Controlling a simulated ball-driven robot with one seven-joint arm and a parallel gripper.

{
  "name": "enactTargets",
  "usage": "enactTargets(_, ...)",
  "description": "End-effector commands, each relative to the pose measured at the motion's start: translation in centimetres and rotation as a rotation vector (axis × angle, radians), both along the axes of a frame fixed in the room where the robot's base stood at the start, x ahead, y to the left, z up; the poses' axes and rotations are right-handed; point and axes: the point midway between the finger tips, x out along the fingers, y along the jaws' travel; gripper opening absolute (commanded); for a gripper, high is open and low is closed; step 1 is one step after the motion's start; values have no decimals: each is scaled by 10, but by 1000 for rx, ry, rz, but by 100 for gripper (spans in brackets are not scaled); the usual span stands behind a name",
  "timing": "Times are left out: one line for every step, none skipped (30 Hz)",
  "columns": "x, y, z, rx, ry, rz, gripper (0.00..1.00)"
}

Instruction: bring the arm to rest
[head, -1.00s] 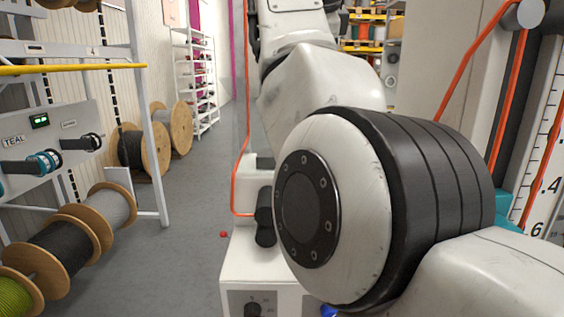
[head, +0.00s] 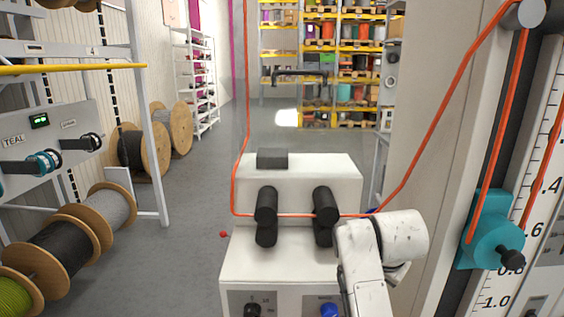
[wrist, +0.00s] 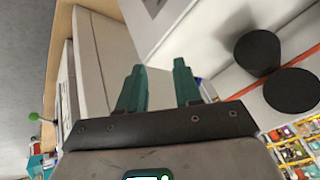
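My gripper (wrist: 160,76) shows in the wrist view with its two teal fingers apart and nothing between them. Beyond the fingers are pale cabinet-like surfaces, with two black rollers (wrist: 258,53) to the right. In the head view my white arm (head: 385,248) is low and right of centre, in front of the white machine (head: 290,180). I cannot make out the gripper's fingers in the head view.
An orange cable (head: 441,111) runs between the machine's rollers and up a tall column with a teal slider (head: 489,232). Cable reels (head: 68,250) and a rack stand on the left. A small red object (head: 223,234) lies on the floor. The aisle floor (head: 170,240) is otherwise clear.

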Motion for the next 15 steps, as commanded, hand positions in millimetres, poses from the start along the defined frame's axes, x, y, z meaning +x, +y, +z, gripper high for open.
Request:
enactTargets(-18, -9, -24, -23, 15, 34, 34)
enactTargets(-28, -14, -35, -37, 23, 58, 34)
enactTargets(-41, -20, -49, -55, 31, 90, 34)
enactTargets(-51, -23, -59, -68, 36, 114, 34)
enactTargets(-62, -27, -69, -81, 42, 140, 34)
enactTargets(-76, -32, -82, -96, 50, 172, 34)
enactTargets(-87, -36, -90, -108, 56, 196, 34)
enactTargets(-99, -39, -99, -119, 62, 221, 34)
enactTargets(-115, -43, -110, -133, 70, 255, 34)
enactTargets(-127, -46, -117, -145, 77, 281, 34)
enactTargets(-139, -48, -124, -155, 81, 306, 34)
enactTargets(-156, -51, -132, -168, 89, 341, 34)
enactTargets(-169, -53, -138, -177, 93, 366, 34)
enactTargets(-181, -55, -143, -186, 98, 391, 34)
enactTargets(-199, -57, -150, -198, 105, 425, 34)
